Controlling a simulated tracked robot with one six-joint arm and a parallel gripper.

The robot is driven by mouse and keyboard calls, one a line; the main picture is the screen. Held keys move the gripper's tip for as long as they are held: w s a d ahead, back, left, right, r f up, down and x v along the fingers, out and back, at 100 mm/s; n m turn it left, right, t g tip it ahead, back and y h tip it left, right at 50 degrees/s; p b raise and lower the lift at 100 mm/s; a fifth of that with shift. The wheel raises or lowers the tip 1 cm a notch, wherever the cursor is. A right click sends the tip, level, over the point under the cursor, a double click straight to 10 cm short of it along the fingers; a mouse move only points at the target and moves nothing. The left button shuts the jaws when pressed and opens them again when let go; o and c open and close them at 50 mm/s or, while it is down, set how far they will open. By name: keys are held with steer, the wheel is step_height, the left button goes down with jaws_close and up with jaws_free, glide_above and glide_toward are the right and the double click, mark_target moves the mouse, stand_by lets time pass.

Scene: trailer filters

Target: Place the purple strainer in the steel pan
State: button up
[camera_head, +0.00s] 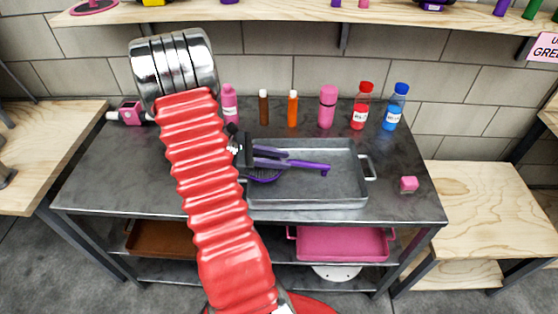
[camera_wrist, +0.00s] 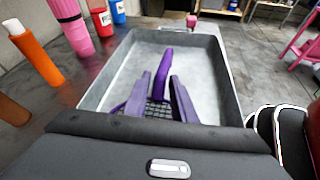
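The steel pan (camera_head: 330,190) is a grey rectangular tray with end handles on the dark metal table; its wall also shows in the wrist view (camera_wrist: 225,80). The purple strainer (camera_head: 318,167) is at the pan's left part, its handle pointing right over the pan floor. In the wrist view the strainer's handle (camera_wrist: 167,65) runs away from me, and its dark mesh lies below my fingers. My gripper (camera_head: 272,158) has two purple-grey fingers; in the wrist view (camera_wrist: 161,76) they are apart, one either side of the handle. Whether the strainer's bowl rests fully on the pan floor is partly hidden.
Several bottles, including a red one (camera_head: 361,106) and a blue one (camera_head: 396,107), stand along the table's back. A pink cube (camera_head: 408,184) sits right of the pan. A brown tray (camera_head: 160,238) and a pink tray (camera_head: 342,244) are on the shelf below.

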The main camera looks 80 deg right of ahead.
steer(key=shift+o, duration=1.3)
steer(key=shift+r, duration=0.45)
steer(key=v, duration=1.1)
steer(key=shift+w, duration=0.2)
steer(key=shift+w+a+r, duration=0.15)
steer(key=shift+w+a, duration=0.05)
steer(key=shift+w, duration=0.05)
